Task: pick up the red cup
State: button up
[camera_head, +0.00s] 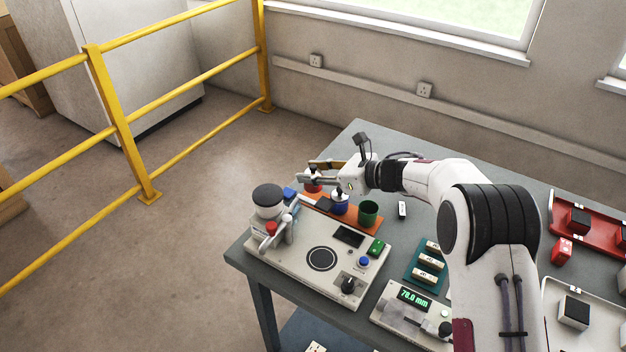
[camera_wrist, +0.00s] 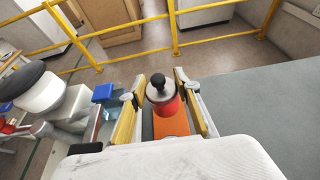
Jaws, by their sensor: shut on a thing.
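The red cup (camera_head: 313,186) is at the far left end of an orange strip (camera_head: 352,224), partly hidden by my gripper (camera_head: 318,173). In the wrist view the red cup (camera_wrist: 172,107) is upright between the two yellow-padded fingers of my gripper (camera_wrist: 160,98), which is shut on it. A dark, round-knobbed piece stands in or over the cup's top. I cannot tell whether the cup's base touches the orange strip. A blue cup (camera_head: 340,207) and a green cup (camera_head: 368,216) stand on the strip to the right.
A testing machine (camera_head: 297,262) with a dark-capped white head (camera_head: 268,199) stands close in front. A blue block (camera_head: 290,194) is beside the cup. A small white piece (camera_head: 402,209) lies to the right.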

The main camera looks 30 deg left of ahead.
notch_tip(320, 180, up, 6)
jog(key=shift+r, duration=0.25)
